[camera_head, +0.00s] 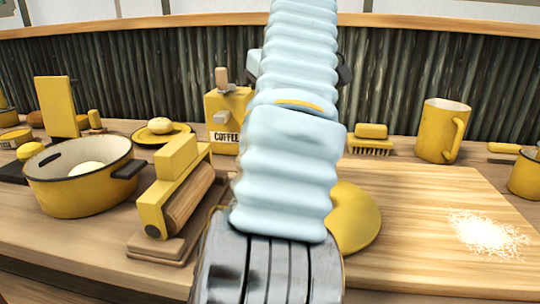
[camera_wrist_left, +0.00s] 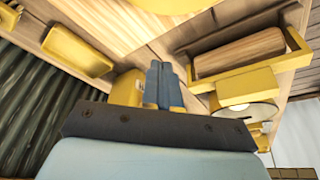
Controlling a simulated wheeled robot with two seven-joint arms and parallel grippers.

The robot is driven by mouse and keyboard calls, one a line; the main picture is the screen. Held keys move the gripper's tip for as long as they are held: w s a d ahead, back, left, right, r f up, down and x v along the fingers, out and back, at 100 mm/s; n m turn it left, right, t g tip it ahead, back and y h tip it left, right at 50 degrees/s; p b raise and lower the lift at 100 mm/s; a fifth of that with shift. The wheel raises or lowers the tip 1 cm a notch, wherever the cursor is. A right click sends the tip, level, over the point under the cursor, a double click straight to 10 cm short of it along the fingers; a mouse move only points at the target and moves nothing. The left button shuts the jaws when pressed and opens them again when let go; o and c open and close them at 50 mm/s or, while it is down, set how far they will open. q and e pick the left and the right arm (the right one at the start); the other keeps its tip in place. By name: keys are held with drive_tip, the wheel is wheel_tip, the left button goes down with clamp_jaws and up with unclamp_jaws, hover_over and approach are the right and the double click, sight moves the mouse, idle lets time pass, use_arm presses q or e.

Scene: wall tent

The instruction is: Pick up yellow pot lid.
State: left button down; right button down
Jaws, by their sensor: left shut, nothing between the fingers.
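The yellow pot lid (camera_head: 356,217) is a flat round disc on the counter, at the left edge of the wooden board in the head view. My left arm covers its left part. A yellow disc edge that looks like the lid (camera_wrist_left: 175,4) shows at the top of the left wrist view. My left gripper (camera_wrist_left: 165,68) is shut and empty, its blue fingers together in the wrist view, apart from the lid. In the head view its fingers are not visible; the arm runs up through the middle. My right gripper is in neither view.
A rolling pin in a yellow holder (camera_head: 170,190) stands left of my arm, with a yellow pot (camera_head: 80,185) beyond. A coffee box (camera_head: 226,120), brush (camera_head: 370,140) and mug (camera_head: 441,131) stand at the back. White powder (camera_head: 488,234) lies on the wooden board (camera_head: 420,190), otherwise largely clear.

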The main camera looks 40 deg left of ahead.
use_arm(q)
drive_tip(key=x, duration=0.9)
drive_tip(key=shift+w+a+f, duration=0.3)
drive_tip(key=shift+w+a, duration=0.05)
drive_tip(key=d, duration=0.2)
drive_tip(key=shift+s+d+f, duration=0.25)
drive_tip(key=shift+s+f, duration=0.1)
drive_tip(key=shift+s, duration=0.05)
drive_tip(key=shift+s+d, duration=0.15)
drive_tip(key=shift+d, duration=0.35)
